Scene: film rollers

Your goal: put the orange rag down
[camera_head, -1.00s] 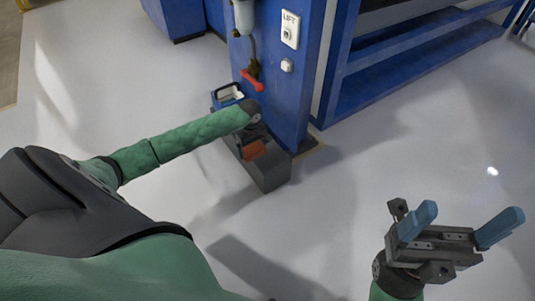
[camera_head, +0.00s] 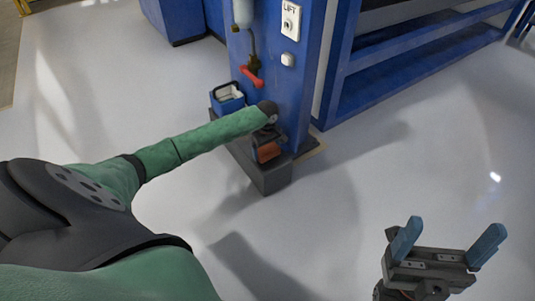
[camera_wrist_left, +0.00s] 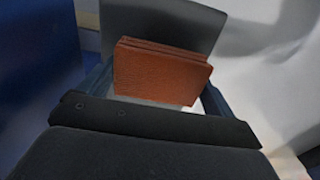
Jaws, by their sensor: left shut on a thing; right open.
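The orange rag (camera_head: 269,152), a folded orange-brown cloth, shows at the end of my left arm in the head view. In the left wrist view the rag (camera_wrist_left: 160,72) sits between the blue fingers of my left gripper (camera_wrist_left: 155,85), which is shut on it. My left gripper (camera_head: 268,142) is over the dark grey block (camera_head: 268,180) at the foot of the blue post. I cannot tell whether the rag touches the block. My right gripper (camera_head: 440,245) is open and empty over the floor at the lower right.
A blue bin (camera_head: 228,101) with pale contents stands beside the blue post (camera_head: 283,75). The post carries a red lever (camera_head: 250,77) and a LIFT switch (camera_head: 290,22). Blue shelving (camera_head: 405,75) stands to the right. The pale floor in front is clear.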

